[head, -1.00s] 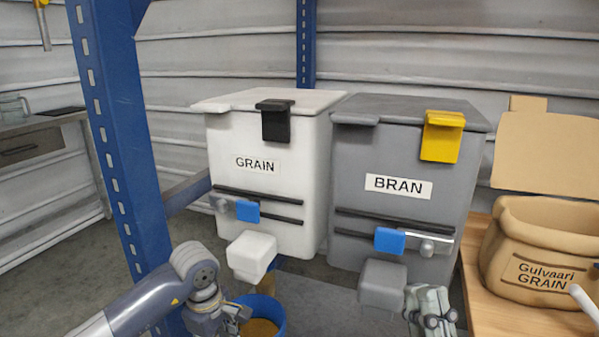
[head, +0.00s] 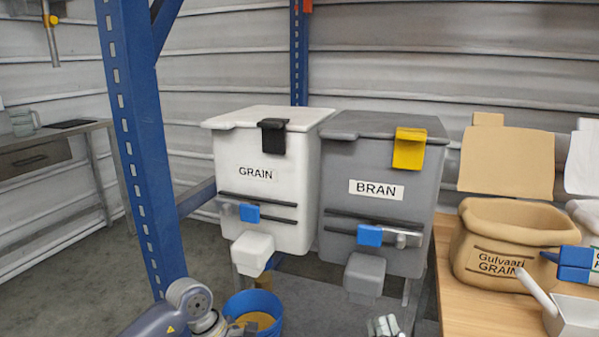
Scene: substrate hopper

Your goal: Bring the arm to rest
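My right gripper (head: 382,326) pokes up at the bottom edge, below the spout of the grey BRAN hopper (head: 337,205). Only its top shows, apart from the spout as far as I can see, and its opening is unclear. My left arm comes in at the bottom left. Its gripper (head: 232,328) is mostly cut off by the bottom edge, near the blue bucket (head: 275,322), and its finger state is hidden. The white GRAIN hopper (head: 235,170) stands left of the BRAN hopper. Both lids look closed.
A wooden table (head: 450,300) on the right holds a Gulvaari GRAIN sack (head: 485,245) and a metal scoop (head: 580,318). A blue rack post (head: 140,150) stands left of the hoppers. A bench (head: 40,158) is at far left.

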